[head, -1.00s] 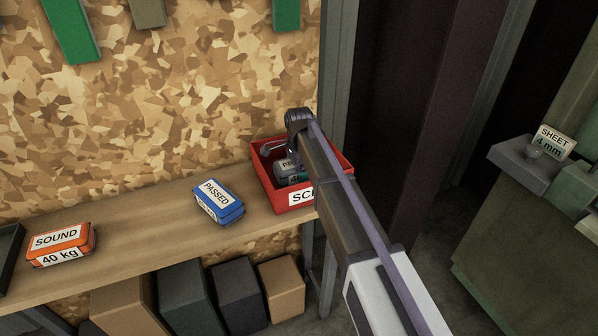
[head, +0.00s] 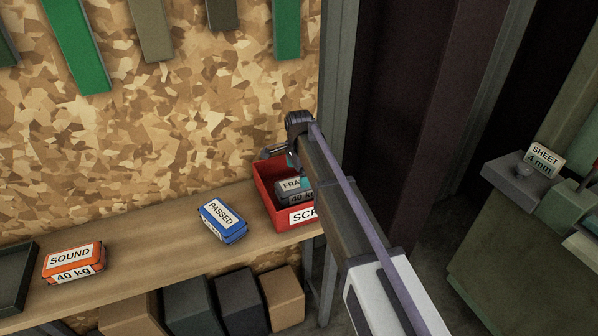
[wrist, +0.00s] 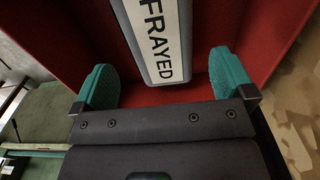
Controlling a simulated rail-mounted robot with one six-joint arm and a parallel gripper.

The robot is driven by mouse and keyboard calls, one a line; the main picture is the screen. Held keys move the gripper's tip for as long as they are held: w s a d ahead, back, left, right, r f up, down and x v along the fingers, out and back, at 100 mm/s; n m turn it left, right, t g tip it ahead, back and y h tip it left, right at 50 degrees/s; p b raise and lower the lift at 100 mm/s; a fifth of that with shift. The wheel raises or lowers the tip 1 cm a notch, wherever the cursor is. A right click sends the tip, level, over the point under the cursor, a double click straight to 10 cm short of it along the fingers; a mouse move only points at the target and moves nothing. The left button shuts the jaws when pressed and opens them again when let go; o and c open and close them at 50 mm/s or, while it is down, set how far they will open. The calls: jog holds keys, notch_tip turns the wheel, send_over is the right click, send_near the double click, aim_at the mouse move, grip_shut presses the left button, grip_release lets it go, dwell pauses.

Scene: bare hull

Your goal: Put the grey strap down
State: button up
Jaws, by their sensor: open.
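The grey strap (head: 297,192), a folded bundle with a white label reading "FRAYED" and "40 kg", sits inside the red scrap bin (head: 265,205) on the bench. The arm partly hides it in the head view. In the wrist view the strap (wrist: 158,40) shows below my gripper (wrist: 163,82), between the two teal fingers. The fingers are open, with a gap on each side of the strap. In the head view my gripper (head: 296,167) is over the bin, mostly hidden by my arm.
A blue bundle marked "PASSED" (head: 222,221) and an orange one marked "SOUND" (head: 74,262) lie on the wooden bench (head: 150,255). A dark tray (head: 14,280) is at the bench's left. Green and grey straps hang on the wall behind. A dark post stands right of the bin.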

notch_tip(320, 180, up, 5)
jog(key=p, duration=0.3)
jog(key=shift+s+d, duration=0.15)
jog(key=s+d+f+n+b, duration=0.1)
jog(key=s+d+n, duration=0.5)
jog(key=s+d, duration=0.4)
jog(key=s+d+n, duration=0.6)
jog(key=s+d, duration=0.5)
jog(key=s, duration=0.6)
jog(key=shift+s+f+n+b, duration=0.3)
jog(key=shift+f+n+b, duration=0.05)
jog(key=shift+n+b, duration=0.05)
